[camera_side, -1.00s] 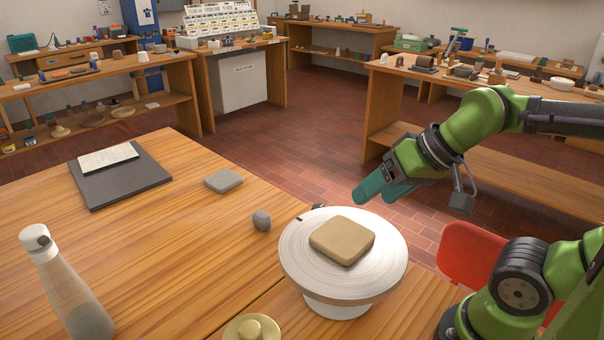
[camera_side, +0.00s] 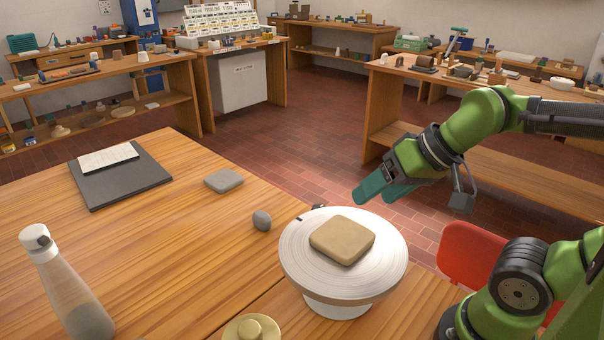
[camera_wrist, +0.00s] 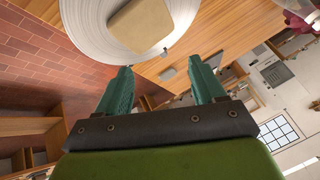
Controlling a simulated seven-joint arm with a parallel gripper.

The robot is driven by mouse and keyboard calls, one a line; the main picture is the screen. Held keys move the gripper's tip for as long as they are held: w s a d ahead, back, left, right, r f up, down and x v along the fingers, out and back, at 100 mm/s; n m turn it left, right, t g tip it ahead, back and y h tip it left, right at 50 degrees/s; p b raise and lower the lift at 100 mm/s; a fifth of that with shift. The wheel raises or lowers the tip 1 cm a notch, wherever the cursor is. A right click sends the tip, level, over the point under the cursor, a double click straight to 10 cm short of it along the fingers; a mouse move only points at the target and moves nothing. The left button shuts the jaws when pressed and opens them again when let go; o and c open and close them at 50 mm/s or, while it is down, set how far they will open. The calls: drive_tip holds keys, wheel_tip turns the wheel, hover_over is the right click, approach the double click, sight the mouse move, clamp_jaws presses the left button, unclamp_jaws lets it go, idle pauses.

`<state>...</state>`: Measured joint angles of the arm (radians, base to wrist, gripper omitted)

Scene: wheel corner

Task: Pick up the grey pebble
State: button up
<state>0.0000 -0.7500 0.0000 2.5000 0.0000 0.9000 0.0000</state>
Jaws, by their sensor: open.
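The grey pebble (camera_side: 262,220) is a small rounded stone on the wooden table, just left of the white wheel (camera_side: 300,262) and apart from it. In the wrist view a small grey shape that looks like the pebble (camera_wrist: 168,74) shows beyond and between my fingers. My gripper (camera_side: 372,193) has teal fingers and hangs above and behind the wheel, to the right of the pebble and well apart from it. In the wrist view my gripper (camera_wrist: 160,66) is open, with nothing between its fingers.
A tan clay block (camera_side: 342,240) lies on the wheel, between the pebble and my arm's side. The table left of the pebble is clear.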

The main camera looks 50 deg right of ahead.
drive_tip(key=shift+c, duration=0.3)
drive_tip(key=n+g+h, duration=0.2)
drive_tip(key=n+g, duration=0.3)
drive_tip(key=g, duration=0.2)
hover_over(262, 214)
drive_tip(key=s, duration=0.1)
wheel_tip(262, 214, down, 8)
drive_tip(key=f, duration=1)
drive_tip(key=shift+a+f, duration=0.25)
drive_tip(key=shift+f, duration=0.1)
drive_tip(key=shift+w+d+f, duration=0.1)
drive_tip(key=shift+w+f, duration=0.05)
drive_tip(key=shift+f, duration=0.75)
drive_tip(key=shift+w+d+f, duration=0.1)
drive_tip(key=shift+w+f, duration=0.05)
drive_tip(key=shift+f, duration=0.75)
drive_tip(key=shift+w+d+f, duration=0.1)
drive_tip(key=shift+w+f, duration=0.05)
drive_tip(key=shift+f, duration=0.75)
